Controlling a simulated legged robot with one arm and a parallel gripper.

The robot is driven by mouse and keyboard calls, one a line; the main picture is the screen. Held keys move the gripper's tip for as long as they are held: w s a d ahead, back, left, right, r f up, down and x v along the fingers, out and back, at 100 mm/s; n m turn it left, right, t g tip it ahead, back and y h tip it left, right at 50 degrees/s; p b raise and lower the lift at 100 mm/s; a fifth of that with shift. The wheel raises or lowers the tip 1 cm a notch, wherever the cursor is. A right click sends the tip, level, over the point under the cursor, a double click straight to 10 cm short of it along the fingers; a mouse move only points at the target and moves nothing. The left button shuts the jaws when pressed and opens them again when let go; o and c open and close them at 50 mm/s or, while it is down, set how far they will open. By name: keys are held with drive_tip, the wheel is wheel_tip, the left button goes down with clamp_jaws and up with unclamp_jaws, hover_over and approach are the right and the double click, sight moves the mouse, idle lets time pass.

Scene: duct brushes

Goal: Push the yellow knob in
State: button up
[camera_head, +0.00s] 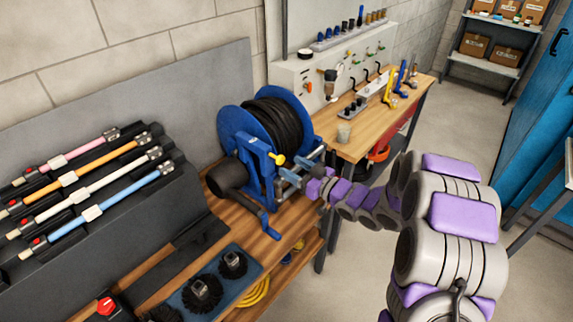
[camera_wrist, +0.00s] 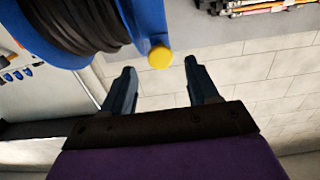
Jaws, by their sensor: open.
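The yellow knob (camera_head: 277,159) sits on the blue frame of the cable reel (camera_head: 236,122) on the wooden bench. In the wrist view the yellow knob (camera_wrist: 160,57) appears round and face-on, just beyond and between my fingertips. My gripper (camera_wrist: 158,78) is open and empty, its two dark fingers apart. In the head view my gripper (camera_head: 292,175) is close to the right side of the reel frame, by the knob. I cannot tell whether a finger touches the frame.
Rods with coloured sleeves (camera_head: 85,182) lie on a dark rack at left. Round brushes (camera_head: 203,291) sit on a blue tray in front. A second bench (camera_head: 352,147) with tools stands behind.

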sight(282, 161)
drive_tip(key=shift+x, duration=1.7)
drive_tip(key=shift+r, duration=0.1)
clamp_jaws()
